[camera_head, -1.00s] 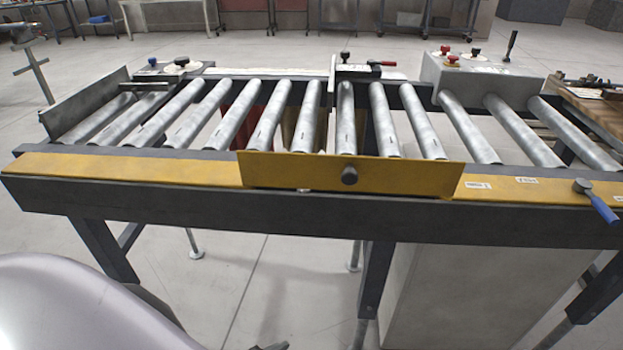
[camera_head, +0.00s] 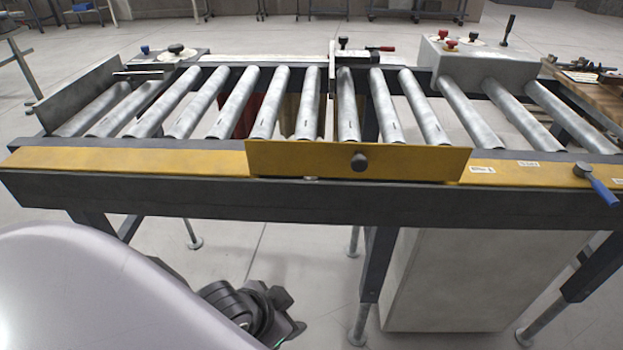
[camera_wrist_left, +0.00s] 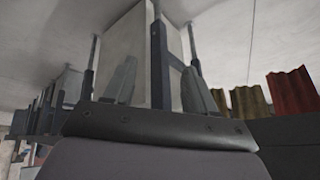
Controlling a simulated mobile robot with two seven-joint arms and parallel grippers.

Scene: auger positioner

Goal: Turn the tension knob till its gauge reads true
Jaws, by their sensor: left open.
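Several knobs stand along the roller conveyor; labels are too small to tell which is the tension knob. A black knob with a pale dial (camera_head: 176,50) is at the back left, and another black knob (camera_head: 343,42) is at the back middle. A grey box (camera_head: 485,75) carries red and black knobs on pale dials; no reading is legible.
The conveyor's dark front beam (camera_head: 200,196) and its legs lie between my left gripper and the knobs. A blue-handled tool (camera_head: 602,190) is at the right front edge. A wooden bench (camera_head: 595,95) stands at the right. Floor in front is clear.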

